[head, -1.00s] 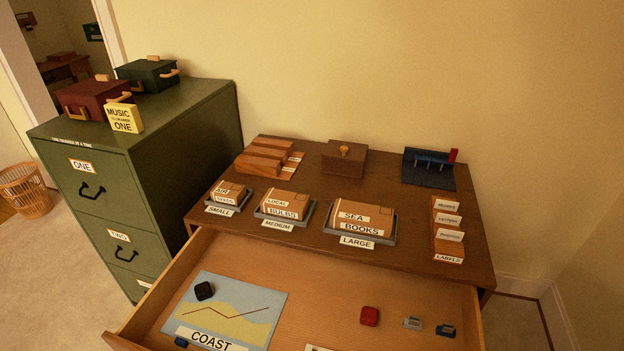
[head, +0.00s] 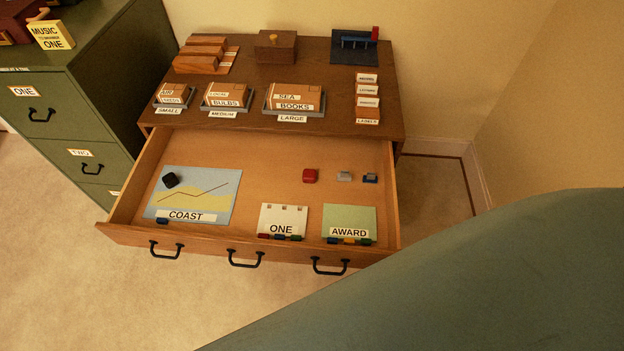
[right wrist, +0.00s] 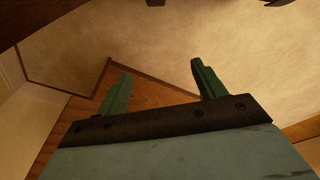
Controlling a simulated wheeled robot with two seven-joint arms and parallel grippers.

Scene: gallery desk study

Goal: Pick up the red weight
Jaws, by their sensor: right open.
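The red weight (head: 310,175) is a small rounded red block lying in the open drawer (head: 262,165), right of the drawer's middle. Nothing touches it in the head view. My right gripper (right wrist: 158,80) shows in the right wrist view with its two green fingers spread apart and nothing between them. It is over the desk's wooden edge and the floor, and the red weight is not visible in that view. In the head view my right arm fills the lower right, with its gripper out of the picture. My left gripper is not in view.
The drawer also holds a black block (head: 170,180) on the COAST sheet (head: 208,182), a grey block (head: 344,176), a blue block (head: 370,178), a ONE card (head: 283,217) and an AWARD card (head: 349,218). Labelled boxes stand on the desk top (head: 335,80). A green cabinet (head: 120,90) stands left.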

